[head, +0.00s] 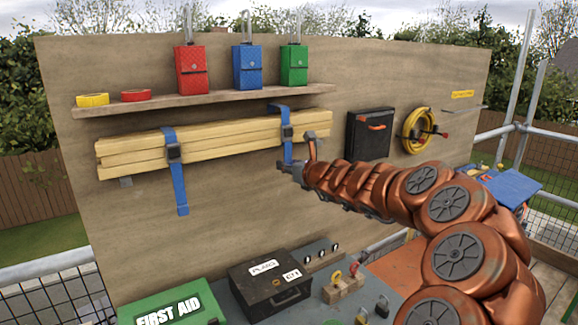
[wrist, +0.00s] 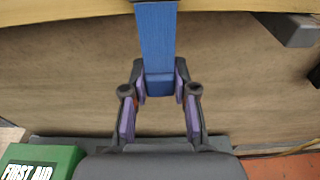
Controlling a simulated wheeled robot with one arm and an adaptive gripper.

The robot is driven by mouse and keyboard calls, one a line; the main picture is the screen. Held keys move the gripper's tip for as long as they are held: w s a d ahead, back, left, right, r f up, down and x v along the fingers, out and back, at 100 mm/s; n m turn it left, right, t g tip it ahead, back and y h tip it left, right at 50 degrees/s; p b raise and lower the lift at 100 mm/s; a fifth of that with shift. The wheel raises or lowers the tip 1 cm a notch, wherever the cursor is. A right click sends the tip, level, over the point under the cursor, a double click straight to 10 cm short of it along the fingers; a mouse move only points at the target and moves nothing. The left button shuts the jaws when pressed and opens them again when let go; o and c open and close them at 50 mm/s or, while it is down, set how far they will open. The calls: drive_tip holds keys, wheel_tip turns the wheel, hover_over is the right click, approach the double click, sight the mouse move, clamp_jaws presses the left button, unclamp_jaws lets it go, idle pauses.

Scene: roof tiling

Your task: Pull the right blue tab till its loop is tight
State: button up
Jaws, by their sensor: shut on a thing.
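A bundle of yellow timber battens (head: 219,139) lies along the board, held by two blue strap loops. The right blue strap (head: 287,136) has a dark buckle at the front of the bundle, and its tab hangs down to my gripper (head: 297,167). In the wrist view my gripper (wrist: 160,90) is shut on the end of the right blue tab (wrist: 155,45), which runs straight up from the fingers. The left blue strap (head: 179,188) hangs free below its own buckle.
A shelf (head: 140,104) above holds red, blue and green padlocked pouches and tape rolls. A black case (head: 369,138) and a yellow hose coil (head: 417,131) hang to the right. Below stand a green first aid box (head: 172,305) and a black box (head: 270,284).

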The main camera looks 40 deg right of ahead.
clamp_jaws()
drive_tip(key=shift+f, duration=0.15)
drive_tip(key=shift+f+b, duration=2.35)
drive_tip(key=shift+f, duration=0.15)
drive_tip(key=o, duration=1)
unclamp_jaws()
drive_tip(key=o, duration=0.5)
